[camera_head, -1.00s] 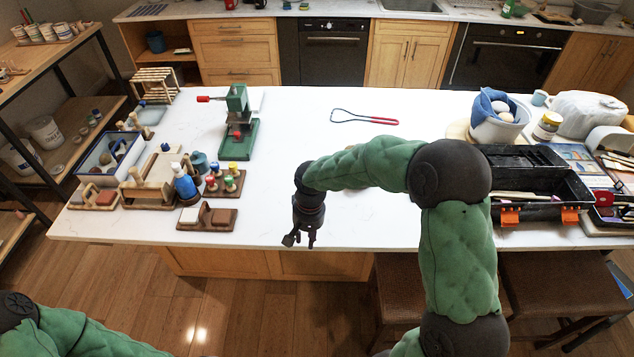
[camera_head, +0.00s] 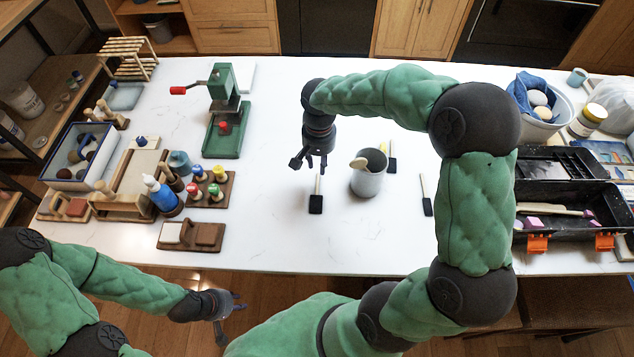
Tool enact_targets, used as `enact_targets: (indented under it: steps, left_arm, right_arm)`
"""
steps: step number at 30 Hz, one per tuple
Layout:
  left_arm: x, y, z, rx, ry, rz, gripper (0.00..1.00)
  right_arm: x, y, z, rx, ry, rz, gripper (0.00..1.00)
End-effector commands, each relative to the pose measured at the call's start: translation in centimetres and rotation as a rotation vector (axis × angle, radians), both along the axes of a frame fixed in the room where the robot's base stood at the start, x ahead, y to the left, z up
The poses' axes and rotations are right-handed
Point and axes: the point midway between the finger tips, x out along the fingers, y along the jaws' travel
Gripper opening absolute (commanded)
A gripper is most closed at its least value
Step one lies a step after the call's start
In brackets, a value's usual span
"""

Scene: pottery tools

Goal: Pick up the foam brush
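Three foam brushes with black heads and pale handles lie on the white table. The left foam brush (camera_head: 316,203) lies left of a grey metal cup (camera_head: 368,182). Another foam brush (camera_head: 392,162) is just right of the cup, and a third foam brush (camera_head: 427,205) lies further right. A pale wooden handle sticks out of the cup. My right gripper (camera_head: 310,163) points down over the handle end of the left brush. Its fingers are spread and hold nothing; its height above the brush is unclear. My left gripper (camera_head: 238,303) is empty in front of the table, fingers apart.
A green press (camera_head: 224,110) and wooden tool racks (camera_head: 192,236) stand on the left. A black toolbox (camera_head: 565,205) and a bucket with a blue cloth (camera_head: 537,115) are on the right.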

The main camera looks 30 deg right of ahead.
Motion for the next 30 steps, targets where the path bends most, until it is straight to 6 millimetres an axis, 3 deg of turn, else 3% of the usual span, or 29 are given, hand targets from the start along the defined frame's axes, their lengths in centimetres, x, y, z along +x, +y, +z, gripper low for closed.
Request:
enact_targets:
  steps: [9, 19, 30]
  left_arm:
    - [0.0, 0.0, -0.8, 0.000, 0.001, 0.001, 0.28]
    - [0.0, 0.0, -1.1, 0.000, 0.000, 0.000, 0.28]
    - [0.0, 0.0, -1.8, 0.000, 0.000, 0.000, 0.28]
  right_arm:
    - [-0.1, 0.0, -4.5, 0.001, 0.004, 0.000, 0.29]
    - [0.0, 0.0, -6.4, 0.001, 0.003, 0.000, 0.29]
    - [0.1, -0.1, -10.7, 0.001, 0.002, 0.000, 0.29]
